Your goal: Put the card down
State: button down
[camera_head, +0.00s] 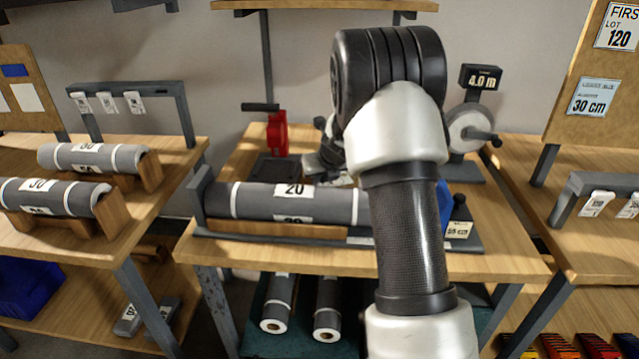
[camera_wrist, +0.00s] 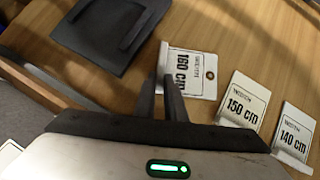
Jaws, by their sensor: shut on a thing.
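My gripper (camera_wrist: 167,82) is shut on a white card marked 160 cm (camera_wrist: 200,76) in the wrist view. The fingers cover the card's left part, and the card is just above or against the wooden table; I cannot tell which. In the head view my gripper (camera_head: 330,165) is low over the back of the middle table, partly hidden by my arm. The card cannot be made out there.
White cards marked 150 cm (camera_wrist: 243,103) and 140 cm (camera_wrist: 293,133) are to the right. A dark flat tray (camera_wrist: 112,30) is at upper left. In the head view, a grey roll marked 20 (camera_head: 290,202) lies in front, a red device (camera_head: 277,133) behind.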

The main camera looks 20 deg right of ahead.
jog(key=shift+f, duration=0.2)
jog(key=c, duration=1.8)
grip_release()
